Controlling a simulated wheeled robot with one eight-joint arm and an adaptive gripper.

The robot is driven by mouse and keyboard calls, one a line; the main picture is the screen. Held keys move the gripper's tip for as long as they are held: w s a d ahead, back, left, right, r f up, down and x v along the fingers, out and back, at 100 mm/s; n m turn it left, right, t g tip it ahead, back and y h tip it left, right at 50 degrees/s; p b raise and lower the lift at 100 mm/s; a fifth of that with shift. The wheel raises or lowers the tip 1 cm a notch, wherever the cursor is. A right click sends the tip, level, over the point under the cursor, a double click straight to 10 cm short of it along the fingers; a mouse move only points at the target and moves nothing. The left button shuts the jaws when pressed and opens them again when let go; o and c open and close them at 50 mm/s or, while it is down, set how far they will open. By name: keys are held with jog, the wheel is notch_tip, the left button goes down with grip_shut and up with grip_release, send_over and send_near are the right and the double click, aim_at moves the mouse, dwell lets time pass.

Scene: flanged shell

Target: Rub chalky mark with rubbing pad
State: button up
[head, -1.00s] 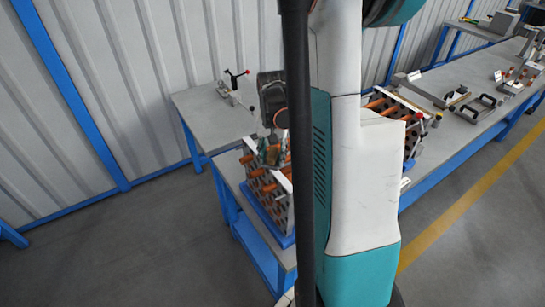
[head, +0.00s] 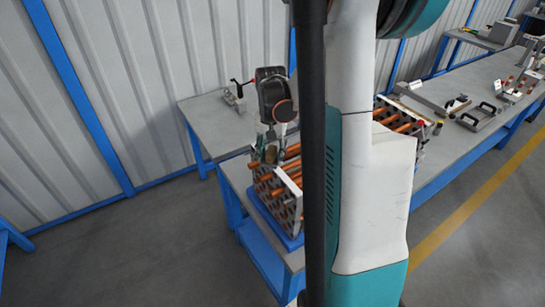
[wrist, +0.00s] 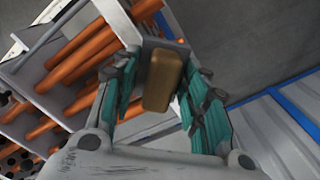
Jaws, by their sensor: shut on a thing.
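My gripper (head: 268,150) is at the top left end of a flanged shell with orange tubes (head: 290,172) on the near bench. In the head view the pad (head: 271,155) is small and brown between the fingers. The orange tubes (wrist: 85,50) lie left of the pad in the wrist view. I cannot tell whether the pad touches the shell. I cannot make out the chalky mark in either view.
The shell stands on a blue base (head: 270,220) on the bench. A toggle clamp (head: 236,92) is on the grey table (head: 205,115) behind. More tubes and fixtures lie on the long bench (head: 450,145) at right. My arm hides the middle. Floor at left is clear.

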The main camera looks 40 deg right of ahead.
jog(key=shift+d+r+p, duration=0.1)
jog(key=shift+r+p, duration=0.75)
jog(key=shift+r, duration=0.85)
